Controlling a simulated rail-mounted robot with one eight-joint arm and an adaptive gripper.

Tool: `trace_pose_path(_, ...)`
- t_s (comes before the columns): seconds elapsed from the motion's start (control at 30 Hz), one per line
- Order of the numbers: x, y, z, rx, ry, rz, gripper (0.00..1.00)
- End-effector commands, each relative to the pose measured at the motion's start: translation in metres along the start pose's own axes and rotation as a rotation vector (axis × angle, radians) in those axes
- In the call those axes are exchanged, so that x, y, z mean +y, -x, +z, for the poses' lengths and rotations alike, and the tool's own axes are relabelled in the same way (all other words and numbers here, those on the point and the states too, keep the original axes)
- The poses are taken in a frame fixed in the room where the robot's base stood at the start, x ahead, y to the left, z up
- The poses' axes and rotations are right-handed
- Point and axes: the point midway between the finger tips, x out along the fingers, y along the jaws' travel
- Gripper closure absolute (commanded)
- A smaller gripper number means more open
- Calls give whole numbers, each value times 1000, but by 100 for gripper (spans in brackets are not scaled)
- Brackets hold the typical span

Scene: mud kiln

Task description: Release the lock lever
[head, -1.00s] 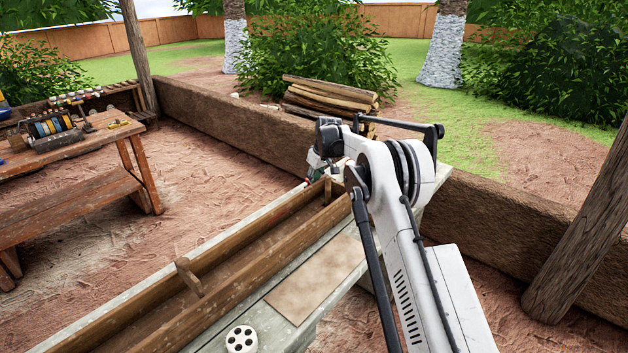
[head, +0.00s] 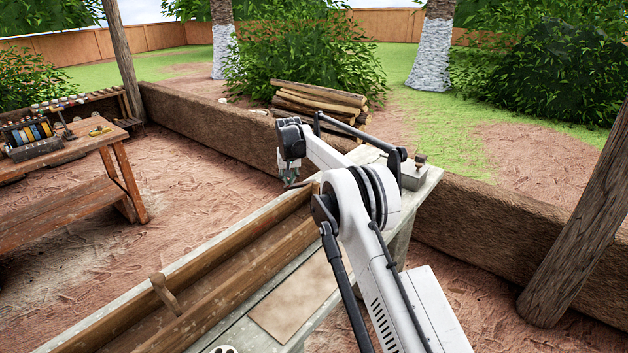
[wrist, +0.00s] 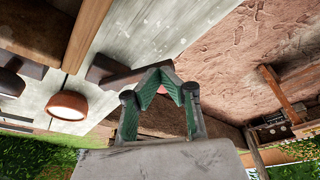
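In the wrist view, my gripper (wrist: 161,72) has two green-padded fingers leaning inward, with their tips close together. A small red piece (wrist: 163,89) shows in the gap between the fingers; I cannot tell whether it is gripped or only behind them. A dark bar (wrist: 106,71) runs beside the left finger over the pale bench; it may be the lock lever, but I cannot be sure. In the head view, my gripper (head: 289,181) is beside the far end of the long wooden trough (head: 215,279), and no lever can be made out there.
The pale bench (head: 232,329) carries the trough, a tan board (head: 293,299) and a grey box (head: 413,177) at its right end. A round brown piece (wrist: 68,105) is near the gripper. A wooden table (head: 70,158) stands left. A low mud wall (head: 215,126) lies behind.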

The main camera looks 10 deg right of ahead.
Motion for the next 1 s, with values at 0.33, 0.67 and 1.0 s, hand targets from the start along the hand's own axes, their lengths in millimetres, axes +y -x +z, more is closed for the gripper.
trace_pose_path(0.33, -28, -2, -4, 0, 21, -7, 100)
trace_pose_path(0.67, -31, -1, -5, 3, 22, -8, 100)
trace_pose_path(1.0, -31, 3, -6, 5, 23, -9, 100)
